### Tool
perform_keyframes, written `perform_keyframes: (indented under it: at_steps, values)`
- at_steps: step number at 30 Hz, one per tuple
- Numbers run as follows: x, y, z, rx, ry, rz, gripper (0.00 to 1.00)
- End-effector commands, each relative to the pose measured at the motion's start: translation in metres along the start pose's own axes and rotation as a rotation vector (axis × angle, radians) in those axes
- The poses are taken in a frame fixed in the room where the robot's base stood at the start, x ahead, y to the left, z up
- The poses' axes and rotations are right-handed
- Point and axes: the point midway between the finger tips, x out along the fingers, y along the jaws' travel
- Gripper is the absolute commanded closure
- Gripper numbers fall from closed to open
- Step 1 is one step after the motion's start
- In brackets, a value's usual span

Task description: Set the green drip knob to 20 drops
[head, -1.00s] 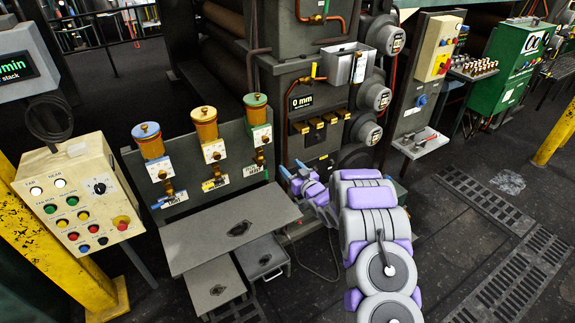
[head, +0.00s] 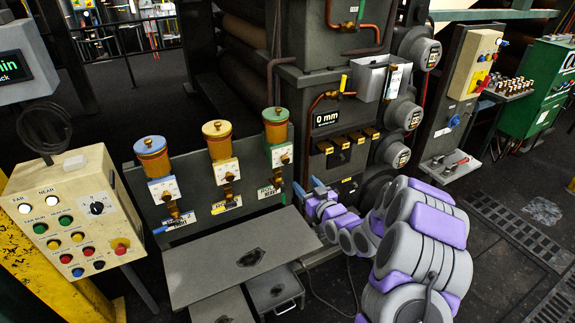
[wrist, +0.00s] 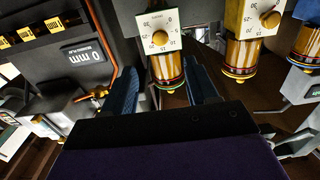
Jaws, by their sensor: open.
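The green-topped oiler (head: 276,127) is the right one of three on the grey board. Its white dial plate (head: 283,155) carries a small gold knob, also seen in the wrist view as the nearest knob (wrist: 160,38), with numbers around it. I cannot read where the knob points. The picture in the wrist view is turned over, so the oiler's cup (wrist: 167,68) hangs below its dial. My gripper (head: 308,188) is to the right of and below the green oiler. Its two blue fingers (wrist: 162,88) are apart, with the oiler seen between them and nothing gripped.
The orange oiler (head: 217,142) and blue oiler (head: 152,158) stand to the left. A grey machine face with a 0 mm display (head: 326,118) and brass blocks is close on the right. A grey shelf (head: 210,268) lies below the board. A button box (head: 62,215) stands left.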

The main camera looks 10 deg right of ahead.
Motion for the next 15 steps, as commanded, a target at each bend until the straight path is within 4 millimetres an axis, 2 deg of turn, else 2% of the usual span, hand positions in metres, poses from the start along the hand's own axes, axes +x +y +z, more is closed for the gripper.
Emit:
perform_keyframes:
  at_steps: [3, 15]
  values:
    - [0.023, -0.001, 0.0, -0.004, 0.005, -0.001, 0.42]
    - [0.084, -0.001, 0.002, -0.003, 0.0, 0.0, 0.42]
